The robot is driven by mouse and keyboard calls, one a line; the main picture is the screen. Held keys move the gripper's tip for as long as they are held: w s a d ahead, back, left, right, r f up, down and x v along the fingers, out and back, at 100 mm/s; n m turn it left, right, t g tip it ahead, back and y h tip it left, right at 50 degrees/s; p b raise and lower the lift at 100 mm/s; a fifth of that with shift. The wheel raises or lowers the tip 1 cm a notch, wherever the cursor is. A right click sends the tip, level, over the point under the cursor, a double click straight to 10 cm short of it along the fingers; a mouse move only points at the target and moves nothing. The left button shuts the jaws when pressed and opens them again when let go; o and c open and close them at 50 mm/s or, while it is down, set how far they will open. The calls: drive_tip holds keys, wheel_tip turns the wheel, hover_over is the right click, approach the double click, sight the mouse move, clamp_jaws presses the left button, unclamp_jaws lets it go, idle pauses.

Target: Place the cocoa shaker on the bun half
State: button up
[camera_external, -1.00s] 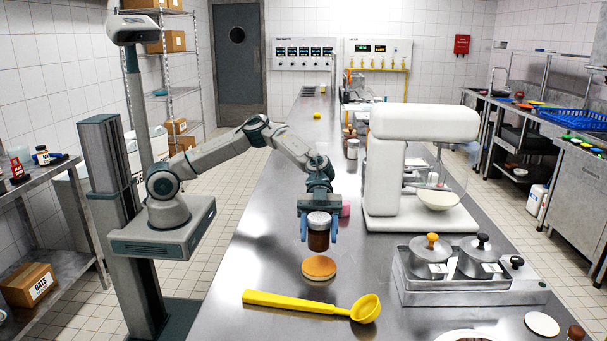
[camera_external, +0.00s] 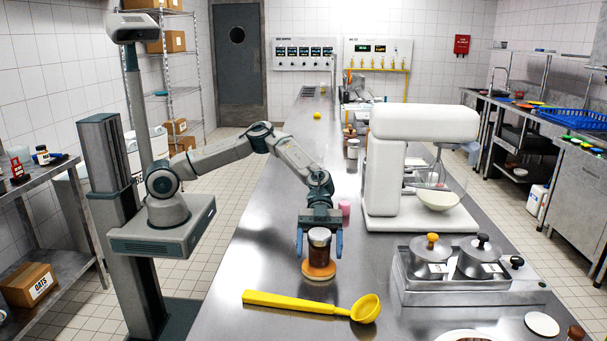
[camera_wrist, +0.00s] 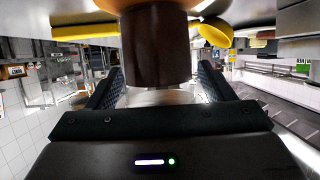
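The cocoa shaker (camera_external: 319,250), a brown jar with a pale lid, stands upright on the orange-brown bun half (camera_external: 319,273) on the steel counter. My gripper (camera_external: 319,243) is open around the shaker, one finger on each side, with a gap showing between each finger and the jar. In the wrist view the dark brown shaker body (camera_wrist: 156,48) is between the spread fingers, its pale lid toward the palm. The bun half is mostly hidden behind it there.
A yellow ladle (camera_external: 290,302) lies in front of the bun half. A pink cup (camera_external: 345,208) stands behind, right of my gripper. A white mixer (camera_external: 385,180) and a steel holder with lidded pots (camera_external: 455,293) stand to the right. The counter left of the bun is clear.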

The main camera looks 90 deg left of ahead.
drive_tip(key=shift+r, duration=0.2)
drive_tip(key=shift+w+a, duration=0.1)
drive_tip(key=shift+a, duration=0.25)
drive_tip(key=b+v, duration=0.1)
drive_tip(key=v, duration=1)
drive_tip(key=shift+r, duration=0.2)
